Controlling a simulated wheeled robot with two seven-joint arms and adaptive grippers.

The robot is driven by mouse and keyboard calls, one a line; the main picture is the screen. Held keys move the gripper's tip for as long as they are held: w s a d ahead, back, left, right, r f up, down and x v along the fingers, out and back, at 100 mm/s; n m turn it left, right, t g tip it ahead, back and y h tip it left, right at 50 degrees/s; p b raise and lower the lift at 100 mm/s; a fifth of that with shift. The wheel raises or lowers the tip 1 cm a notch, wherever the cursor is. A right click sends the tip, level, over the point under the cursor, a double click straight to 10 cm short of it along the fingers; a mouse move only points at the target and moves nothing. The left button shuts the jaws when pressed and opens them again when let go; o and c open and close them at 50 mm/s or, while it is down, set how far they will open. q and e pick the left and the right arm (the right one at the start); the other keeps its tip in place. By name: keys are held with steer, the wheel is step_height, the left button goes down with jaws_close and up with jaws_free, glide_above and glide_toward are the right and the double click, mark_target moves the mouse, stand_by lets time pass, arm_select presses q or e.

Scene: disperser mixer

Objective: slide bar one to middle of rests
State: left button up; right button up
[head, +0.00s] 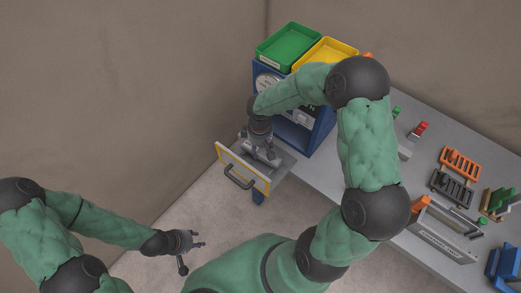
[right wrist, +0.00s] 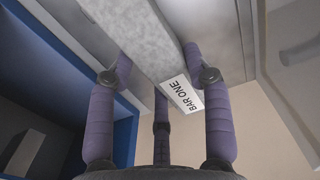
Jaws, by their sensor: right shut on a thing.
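Bar one (right wrist: 145,35) is a grey bar with a white label reading BAR ONE (right wrist: 183,94) at its near end. It runs across the top of the right wrist view. My right gripper (right wrist: 160,75) is shut on it, with purple fingers on both sides. In the head view my right gripper (head: 262,158) points down over a grey surface behind a yellow-edged panel, at the blue machine's opening; the bar is mostly hidden there. I cannot make out the rests. My left gripper (head: 192,245) is open and empty, low over the floor, away from the machine.
The yellow-edged panel (head: 225,156) with a dark handle (head: 238,178) stands in front of the blue machine (head: 318,130). Green (head: 287,45) and yellow (head: 325,53) trays sit on top. The grey table (head: 440,122) carries orange and black racks to the right. The floor is clear.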

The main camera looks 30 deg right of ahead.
steer(key=shift+w, duration=0.1)
steer(key=o, duration=1.6)
step_height(320, 180, up, 12)
